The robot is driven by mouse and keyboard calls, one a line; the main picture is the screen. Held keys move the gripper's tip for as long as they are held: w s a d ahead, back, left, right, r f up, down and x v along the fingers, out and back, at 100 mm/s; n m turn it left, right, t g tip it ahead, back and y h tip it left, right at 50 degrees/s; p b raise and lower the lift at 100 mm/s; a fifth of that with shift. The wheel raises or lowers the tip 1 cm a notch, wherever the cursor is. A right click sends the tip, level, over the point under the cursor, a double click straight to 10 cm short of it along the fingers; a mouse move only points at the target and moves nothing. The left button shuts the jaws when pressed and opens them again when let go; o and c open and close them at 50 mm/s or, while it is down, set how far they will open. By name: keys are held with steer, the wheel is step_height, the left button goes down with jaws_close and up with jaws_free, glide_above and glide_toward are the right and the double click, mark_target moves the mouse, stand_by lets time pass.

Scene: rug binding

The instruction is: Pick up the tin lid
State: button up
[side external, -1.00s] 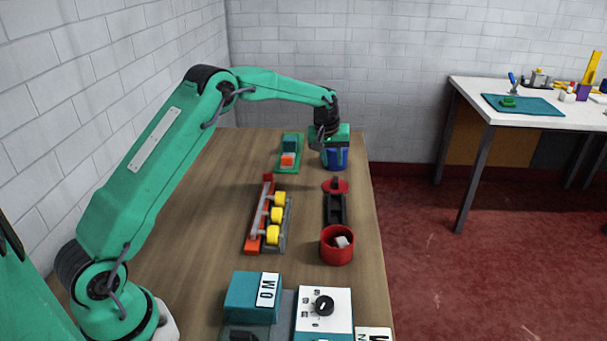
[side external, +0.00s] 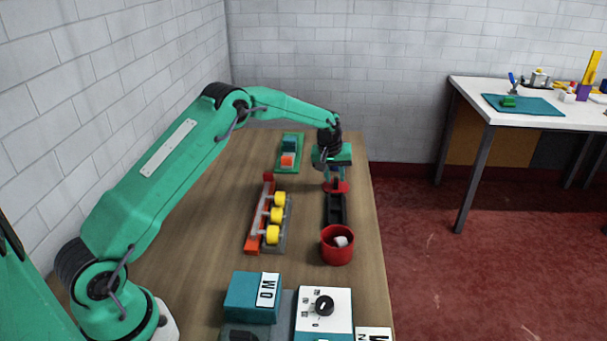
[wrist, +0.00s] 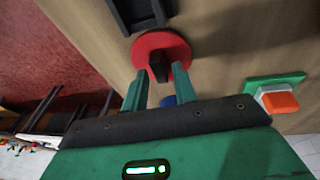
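The tin lid (side external: 328,188) is a red disc with a dark knob, lying at the far end of a black holder. In the wrist view the red lid (wrist: 178,43) and its knob (wrist: 158,67) show just beyond my fingers. My gripper (side external: 335,178) is right over the lid. In the wrist view my gripper (wrist: 158,70) is open, with one green finger on each side of the knob and gaps between. I cannot tell how deep the fingertips reach beside it. The red tin (side external: 337,256) stands open nearer the camera, with a pale piece inside.
The black holder (side external: 335,212) lies between lid and tin. Left of it is a rack with yellow spools (side external: 276,215). A teal box (side external: 252,298) and white control box (side external: 324,308) are in front.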

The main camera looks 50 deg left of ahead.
steer(key=shift+w+f, duration=0.15)
steer(key=shift+f, duration=0.35)
jaws_close()
